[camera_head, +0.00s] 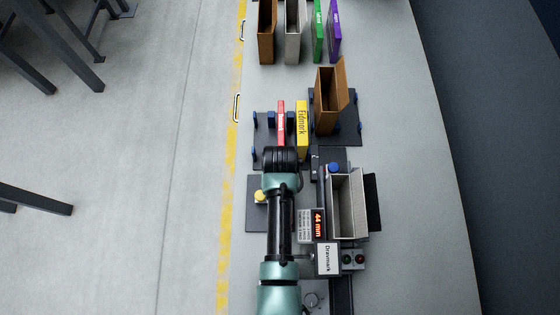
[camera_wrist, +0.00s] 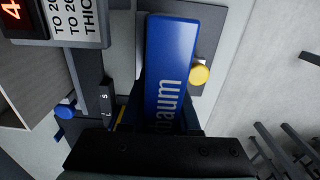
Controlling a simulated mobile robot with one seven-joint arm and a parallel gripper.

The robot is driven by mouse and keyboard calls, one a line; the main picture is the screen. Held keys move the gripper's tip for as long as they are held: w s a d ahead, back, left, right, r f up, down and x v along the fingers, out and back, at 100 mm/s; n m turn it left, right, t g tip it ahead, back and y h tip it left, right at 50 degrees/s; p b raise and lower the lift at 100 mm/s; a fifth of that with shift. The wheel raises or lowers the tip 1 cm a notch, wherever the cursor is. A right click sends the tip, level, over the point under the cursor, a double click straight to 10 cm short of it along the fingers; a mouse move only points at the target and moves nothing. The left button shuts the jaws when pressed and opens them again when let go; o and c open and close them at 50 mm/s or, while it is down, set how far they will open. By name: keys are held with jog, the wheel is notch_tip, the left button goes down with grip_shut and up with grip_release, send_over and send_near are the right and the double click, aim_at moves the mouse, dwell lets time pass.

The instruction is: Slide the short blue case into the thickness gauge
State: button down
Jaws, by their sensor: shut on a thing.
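The blue case (camera_wrist: 172,70), with white lettering ending in "aum", fills the middle of the wrist view. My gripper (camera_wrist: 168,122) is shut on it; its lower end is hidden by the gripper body. In the head view my arm covers the case, and my gripper's fingertips do not show. The thickness gauge (camera_head: 327,260) stands just right of my arm, with a red "44 mm" display (camera_head: 318,224) and a grey open-topped bay (camera_head: 349,205). In the wrist view the display (camera_wrist: 22,18) is at the upper left. The case is beside the gauge, outside its bay.
A red case (camera_head: 281,122) and a yellow case (camera_head: 302,128) stand on a dark rack beyond my gripper, with a brown open holder (camera_head: 327,100) to their right. A yellow knob (camera_wrist: 200,74) is close to the blue case. Brown, grey, green and purple cases stand farther back.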

jog(key=shift+f, duration=0.45)
jog(key=shift+c, duration=0.8)
grip_release()
jog(key=shift+r, duration=0.1)
jog(key=shift+a+r+p, duration=0.1)
jog(key=shift+r+p, duration=0.5)
jog(key=shift+r, duration=0.15)
notch_tip(320, 180, up, 6)
jog(key=p, duration=0.6)
jog(key=shift+r, duration=0.25)
